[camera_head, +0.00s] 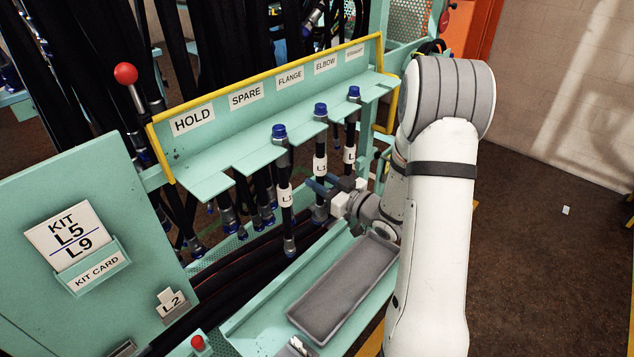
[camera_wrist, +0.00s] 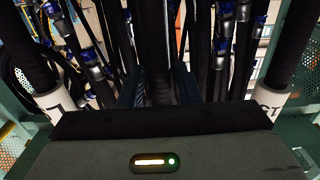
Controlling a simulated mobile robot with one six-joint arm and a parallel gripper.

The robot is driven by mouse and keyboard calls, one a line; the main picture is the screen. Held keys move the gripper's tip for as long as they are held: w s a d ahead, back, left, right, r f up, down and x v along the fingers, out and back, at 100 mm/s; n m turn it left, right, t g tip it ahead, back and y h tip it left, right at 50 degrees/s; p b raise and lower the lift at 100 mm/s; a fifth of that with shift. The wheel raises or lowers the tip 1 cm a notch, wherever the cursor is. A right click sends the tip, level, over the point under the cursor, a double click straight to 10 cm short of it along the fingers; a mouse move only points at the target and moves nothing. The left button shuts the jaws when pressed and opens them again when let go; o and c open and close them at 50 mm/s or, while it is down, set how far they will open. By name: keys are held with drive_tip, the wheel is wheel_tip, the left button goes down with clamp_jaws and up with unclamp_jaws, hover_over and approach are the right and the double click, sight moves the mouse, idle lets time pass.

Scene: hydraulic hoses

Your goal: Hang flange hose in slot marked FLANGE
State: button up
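The slotted rack (camera_head: 215,186) carries a sign plate reading HOLD, SPARE, FLANGE (camera_head: 290,78), ELBOW and a last, small label. Three black hoses with blue caps hang at its front edge: a left hose (camera_head: 286,170), a middle hose (camera_head: 320,136) and a right hose (camera_head: 351,132). The middle hose is upright in the slot in front of the FLANGE label, its cap level with the others. My gripper (camera_head: 322,186) is at the middle hose below its white tag. In the wrist view my gripper (camera_wrist: 156,90) has a dark finger against each side of this hose (camera_wrist: 154,40).
Neighbouring hoses with white tags stand close on both sides in the wrist view (camera_wrist: 50,104). A grey tray (camera_head: 345,285) lies below the rack. A kit card panel (camera_head: 120,240) stands at the left, and many dark hoses (camera_head: 200,215) hang behind.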

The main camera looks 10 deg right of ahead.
drive_tip(key=o, duration=0.3)
drive_tip(key=shift+f, duration=0.1)
drive_tip(key=shift+s, duration=0.1)
drive_tip(key=b+v, duration=0.2)
drive_tip(key=v, duration=0.5)
drive_tip(key=shift+s+d, duration=0.25)
drive_tip(key=shift+w, duration=0.1)
